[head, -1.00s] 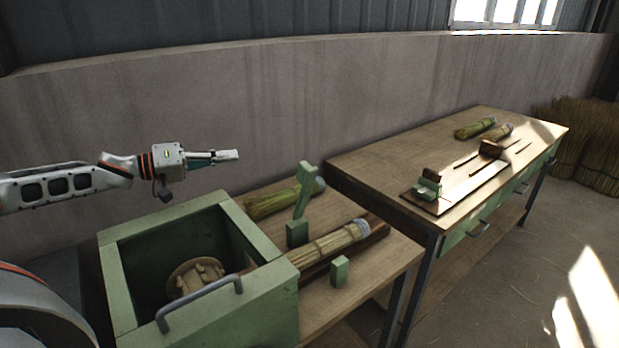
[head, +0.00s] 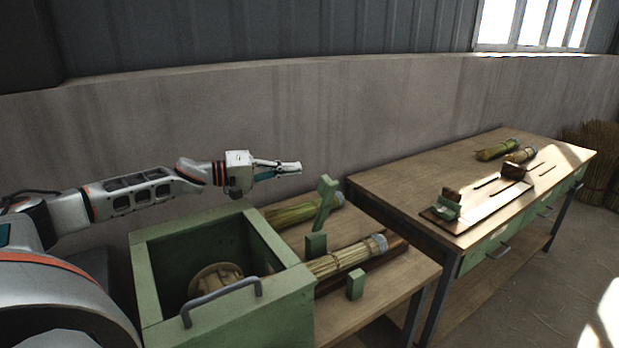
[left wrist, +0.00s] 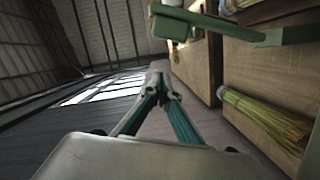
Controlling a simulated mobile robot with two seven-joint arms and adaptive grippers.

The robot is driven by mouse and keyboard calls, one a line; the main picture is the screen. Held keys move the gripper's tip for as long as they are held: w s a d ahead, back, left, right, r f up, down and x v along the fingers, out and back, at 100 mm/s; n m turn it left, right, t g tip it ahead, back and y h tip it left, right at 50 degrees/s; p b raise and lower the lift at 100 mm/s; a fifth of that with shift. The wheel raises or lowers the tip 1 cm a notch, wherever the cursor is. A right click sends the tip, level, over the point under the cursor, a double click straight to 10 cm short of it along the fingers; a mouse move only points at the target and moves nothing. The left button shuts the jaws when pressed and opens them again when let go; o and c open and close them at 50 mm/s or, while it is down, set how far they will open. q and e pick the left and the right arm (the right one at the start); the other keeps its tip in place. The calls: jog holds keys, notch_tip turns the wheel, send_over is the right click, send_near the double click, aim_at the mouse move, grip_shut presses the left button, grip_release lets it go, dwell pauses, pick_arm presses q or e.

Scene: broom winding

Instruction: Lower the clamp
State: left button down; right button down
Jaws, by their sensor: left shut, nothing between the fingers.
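The clamp is a green wooden arm (head: 325,203) standing raised and slightly tilted on a green block (head: 316,244) on the near bench. A second, shorter green block (head: 355,284) stands on the opposite side of a straw bundle (head: 347,257) lying between them. My left gripper (head: 292,168) is shut and empty, in the air just left of the clamp arm's upper end, apparently apart from it. In the left wrist view the closed fingertips (left wrist: 160,72) are below a green bar (left wrist: 225,26), which looks like the clamp arm. My right gripper is out of view.
A green open box (head: 165,318) with a grey handle (head: 222,300) and a round wooden part inside (head: 215,279) stands at the bench's left. Another bundle (head: 296,213) lies behind the clamp. A second table (head: 400,185) with a jig stands to the right.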

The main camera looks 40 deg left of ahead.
aim_at(321, 204)
pick_arm(q)
jog(key=d, duration=0.1)
jog(key=d+f, duration=0.1)
jog(key=d, duration=0.1)
jog(key=w+d, duration=0.1)
jog(key=d, duration=0.1)
jog(key=shift+d+f, duration=0.15)
jog(key=shift+f, duration=0.2)
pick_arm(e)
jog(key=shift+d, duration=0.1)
pick_arm(q)
jog(key=shift+s+d, duration=0.1)
jog(key=shift+s, duration=0.05)
